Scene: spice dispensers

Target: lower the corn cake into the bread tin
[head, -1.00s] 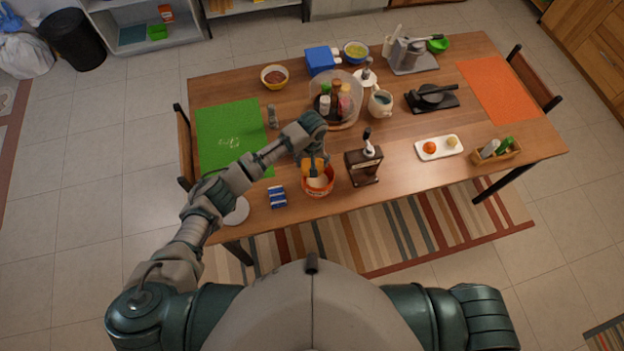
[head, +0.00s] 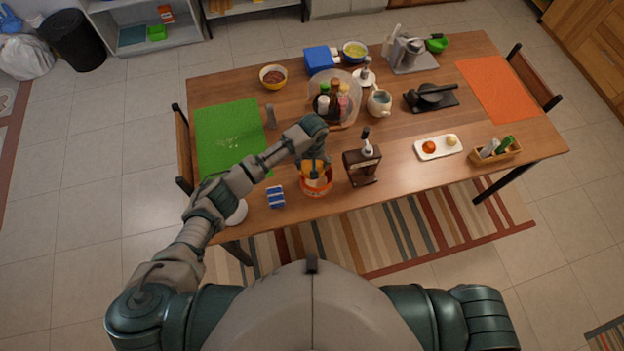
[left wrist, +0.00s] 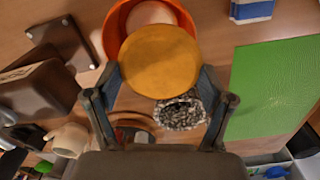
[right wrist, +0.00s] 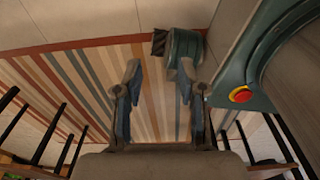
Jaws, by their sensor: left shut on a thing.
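The corn cake (left wrist: 158,61) is a round yellow-orange disc. My left gripper (left wrist: 160,80) is shut on it, one finger on each side, in the left wrist view. The bread tin (head: 318,187) is a round orange-red container near the table's front edge. In the left wrist view the tin's orange rim (left wrist: 113,28) shows behind the cake, which covers part of its opening. In the head view my left gripper (head: 313,166) is right over the tin; I cannot tell how far the cake is inside. My right gripper (right wrist: 160,85) is open and empty, away from the table.
A brown dispenser (head: 362,163) stands close to the right of the tin. A blue and white box (head: 276,196) stands to its left. A green mat (head: 230,135) lies at the left. A round tray with several bottles (head: 335,97) stands behind.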

